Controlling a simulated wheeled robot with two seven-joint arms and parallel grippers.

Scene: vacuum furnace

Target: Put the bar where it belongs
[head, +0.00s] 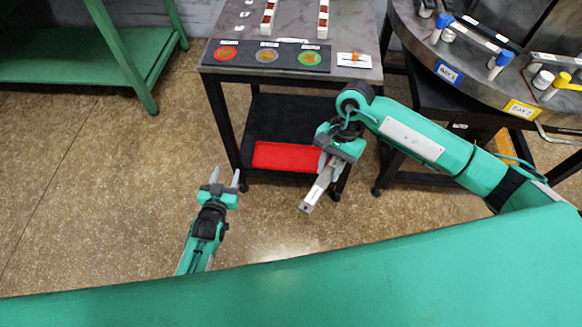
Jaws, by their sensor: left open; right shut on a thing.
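My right gripper (326,168) is shut on a light grey metal bar (315,193). It holds the bar tilted, with its free end pointing down and left, in front of the small dark table (292,82). My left gripper (225,178) is open and empty, its two fingers pointing up in the picture, left of the bar and over the floor. A red mat or tray (287,156) lies on the table's lower shelf.
A round grey platform (422,42) at the right carries several bars with blue, white and yellow caps, plus a blue label (448,72) and a yellow label (521,110). Two white racks stand at the table's back. A green bench (85,57) is at the left. Floor between is clear.

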